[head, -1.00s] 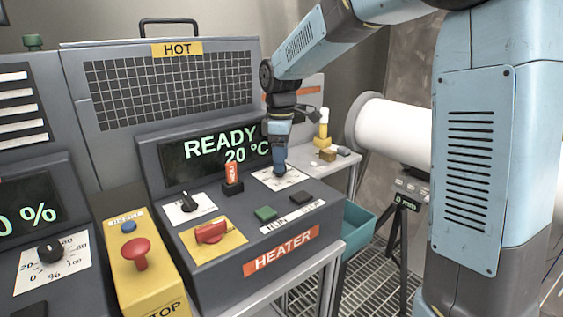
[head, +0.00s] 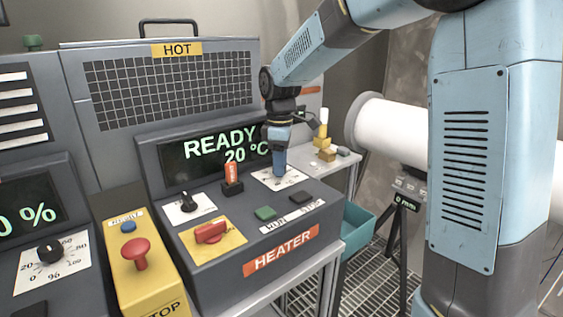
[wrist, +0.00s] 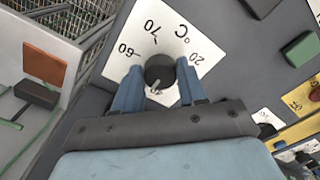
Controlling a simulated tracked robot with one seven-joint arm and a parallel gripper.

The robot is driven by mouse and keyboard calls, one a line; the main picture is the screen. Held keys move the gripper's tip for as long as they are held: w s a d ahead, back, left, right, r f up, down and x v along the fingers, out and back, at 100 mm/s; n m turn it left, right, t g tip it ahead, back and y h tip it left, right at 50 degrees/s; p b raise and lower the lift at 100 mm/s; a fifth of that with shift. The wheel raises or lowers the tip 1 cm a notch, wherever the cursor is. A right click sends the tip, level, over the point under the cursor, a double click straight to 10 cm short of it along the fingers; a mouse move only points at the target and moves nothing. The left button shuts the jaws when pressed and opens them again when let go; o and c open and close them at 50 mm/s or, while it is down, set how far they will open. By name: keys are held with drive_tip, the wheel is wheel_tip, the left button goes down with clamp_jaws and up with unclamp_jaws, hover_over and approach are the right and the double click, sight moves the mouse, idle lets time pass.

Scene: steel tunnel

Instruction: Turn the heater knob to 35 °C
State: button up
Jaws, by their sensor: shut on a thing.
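The heater knob (wrist: 159,71) is round and black with a pale pointer mark, on a white dial plate (wrist: 118,66) marked °C with 20, 60 and 70 readable. My gripper (wrist: 158,88) has one finger on each side of the knob and is shut on it. In the head view my gripper (head: 280,172) points down onto the white dial plate (head: 296,183) and hides the knob. The heater display (head: 205,150) reads READY and 20 °C. The heater panel (head: 240,245) bears an orange HEATER label.
A green button (head: 265,213) and a dark button (head: 302,197) sit in front of the dial. A yellow stop box (head: 140,275) is farther left.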

drive_tip(key=shift+w+d, duration=0.1)
drive_tip(key=shift+c, duration=0.8)
drive_tip(key=shift+r+m, duration=0.1)
drive_tip(key=shift+m, duration=0.2)
drive_tip(key=m, duration=1.1)
drive_tip(key=shift+m, duration=2.3)
drive_tip(key=shift+a, duration=0.2)
